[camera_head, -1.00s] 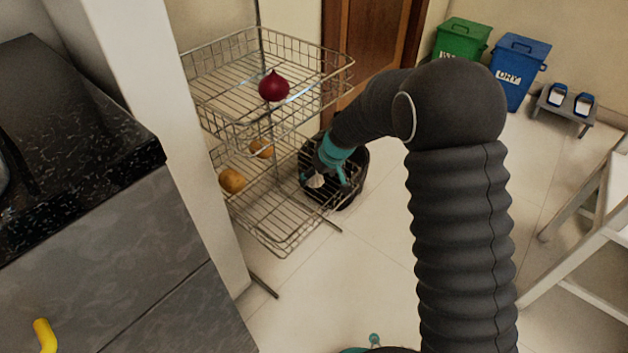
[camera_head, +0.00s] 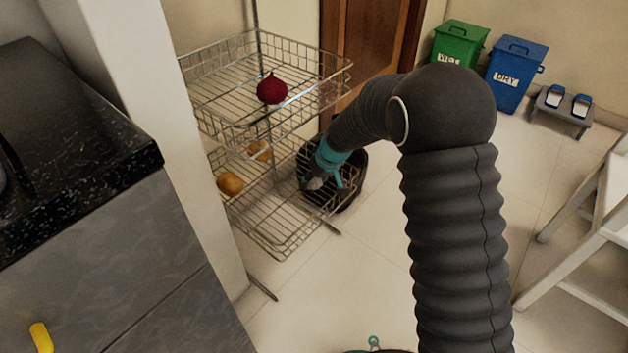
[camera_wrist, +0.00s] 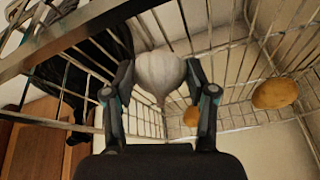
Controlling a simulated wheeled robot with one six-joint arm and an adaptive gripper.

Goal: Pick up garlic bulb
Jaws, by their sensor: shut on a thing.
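The garlic bulb (camera_wrist: 160,72) is white and rounded with a thin stem; in the wrist view it sits between the two fingers of my gripper (camera_wrist: 160,82), which is shut on it. In the head view my gripper (camera_head: 328,180) is inside the right part of the lower wire basket (camera_head: 262,236), and the garlic (camera_head: 316,184) shows as a small pale shape at its fingertips. Basket wires partly cover it. I cannot tell whether the bulb touches the basket floor.
Two brown potato-like items lie in the lower basket, one at the left (camera_head: 230,184) and one behind (camera_head: 259,150). A red onion (camera_head: 271,89) sits in the upper basket (camera_head: 215,72), above the lower one. A dark round bin (camera_head: 352,190) stands behind. Wire walls surround my gripper.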

